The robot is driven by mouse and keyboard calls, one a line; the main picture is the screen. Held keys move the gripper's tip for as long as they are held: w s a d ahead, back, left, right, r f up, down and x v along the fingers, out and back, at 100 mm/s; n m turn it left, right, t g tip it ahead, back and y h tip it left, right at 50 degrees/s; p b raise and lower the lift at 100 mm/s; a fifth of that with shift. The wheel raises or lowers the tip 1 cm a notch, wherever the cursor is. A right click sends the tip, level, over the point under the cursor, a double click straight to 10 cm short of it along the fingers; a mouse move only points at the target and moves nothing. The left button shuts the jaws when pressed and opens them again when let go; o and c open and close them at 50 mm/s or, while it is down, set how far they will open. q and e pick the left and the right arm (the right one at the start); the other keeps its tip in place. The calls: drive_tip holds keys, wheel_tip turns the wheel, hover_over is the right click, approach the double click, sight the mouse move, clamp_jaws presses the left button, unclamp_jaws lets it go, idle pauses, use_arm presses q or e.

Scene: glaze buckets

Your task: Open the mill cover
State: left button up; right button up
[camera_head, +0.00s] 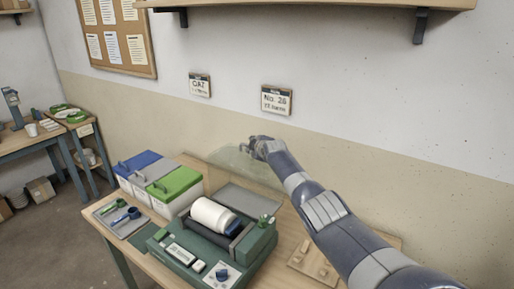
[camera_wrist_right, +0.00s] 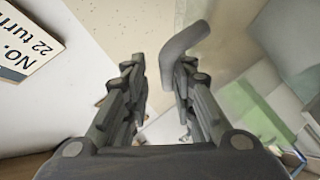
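The mill (camera_head: 180,252) is a dark green machine at the front of the table, with a white jar (camera_head: 213,215) lying on its rollers. The mill's clear cover (camera_head: 238,163) stands raised behind the jar, leaving the jar exposed. My right gripper (camera_head: 257,145) is at the cover's upper right edge. In the right wrist view, the right gripper (camera_wrist_right: 161,75) has its fingers apart, with a gap between them. A grey curved handle (camera_wrist_right: 187,38) is at the right-hand fingertip; I cannot tell whether they touch. My left gripper is not in view.
Bins with blue (camera_head: 138,162) and green (camera_head: 174,184) lids stand left of the mill. A grey tray (camera_head: 124,221) with small tools lies at the table's left end. A wooden block (camera_head: 314,262) lies right of the mill, under my right arm. A shelf (camera_head: 310,4) hangs above.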

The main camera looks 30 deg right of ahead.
drive_tip(key=shift+s+d+r, duration=0.15)
drive_tip(key=shift+s+r, duration=0.05)
drive_tip(key=shift+s+a+r, duration=0.2)
drive_tip(key=shift+s+r, duration=0.1)
drive_tip(key=shift+s, duration=0.3)
drive_tip(key=shift+v, duration=5.1)
drive_tip(key=shift+a+f, duration=0.15)
drive_tip(key=shift+a, duration=0.05)
